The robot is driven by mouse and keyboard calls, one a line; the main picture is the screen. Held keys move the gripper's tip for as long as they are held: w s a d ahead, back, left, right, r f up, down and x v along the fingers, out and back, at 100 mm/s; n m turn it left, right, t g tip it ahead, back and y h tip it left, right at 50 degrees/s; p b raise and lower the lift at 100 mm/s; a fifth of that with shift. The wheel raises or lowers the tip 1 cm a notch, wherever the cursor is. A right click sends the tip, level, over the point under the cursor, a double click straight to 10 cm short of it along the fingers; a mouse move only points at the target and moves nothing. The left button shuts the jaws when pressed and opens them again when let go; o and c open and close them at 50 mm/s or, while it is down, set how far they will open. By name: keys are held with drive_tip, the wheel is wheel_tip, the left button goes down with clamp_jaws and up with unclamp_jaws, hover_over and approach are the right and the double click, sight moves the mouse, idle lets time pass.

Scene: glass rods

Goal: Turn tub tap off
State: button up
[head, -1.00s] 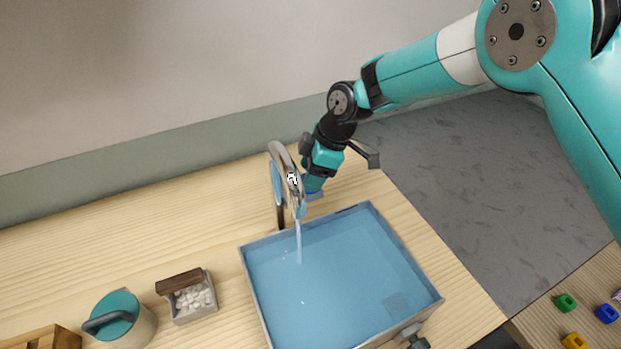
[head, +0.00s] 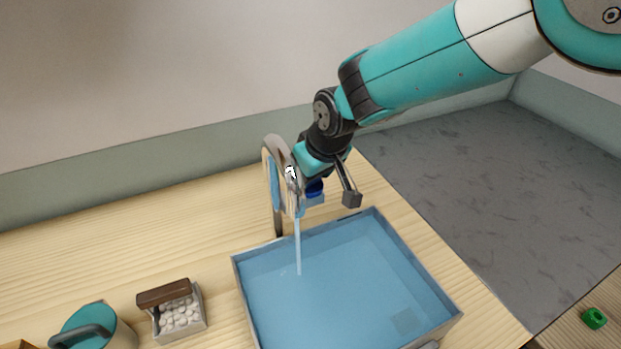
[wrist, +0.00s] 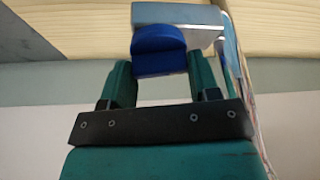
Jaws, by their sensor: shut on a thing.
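The tap is a curved metal spout (head: 278,142) on a post at the back edge of the blue tub (head: 330,290). A stream of water (head: 298,245) runs from it into the tub. The tap's dark blue knob (head: 315,188) sits right of the spout. It also shows in the wrist view (wrist: 160,48), in front of a pale grey-blue block. My gripper (wrist: 161,72) is shut on the knob, with one teal finger on each side. In the head view, my wrist hides most of the fingers.
A small grey box of white pebbles with a brown top bar (head: 180,312) and a teal-lidded pot (head: 85,330) stand left of the tub. A green piece (head: 594,317) lies at the lower right. The wooden counter left of the tap is clear.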

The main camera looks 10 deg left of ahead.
drive_tip(key=shift+s+m+t+h+b, duration=0.1)
drive_tip(key=shift+m+t+h+b, duration=0.25)
drive_tip(key=shift+m, duration=1.05)
drive_tip(key=o, duration=0.9)
drive_tip(key=shift+r, duration=0.1)
drive_tip(key=b+v, duration=0.1)
drive_tip(key=v, duration=0.7)
drive_tip(key=b+v, duration=0.2)
drive_tip(key=v, duration=0.7)
drive_tip(key=shift+s+a+r, duration=0.1)
drive_tip(key=shift+s+a, duration=0.1)
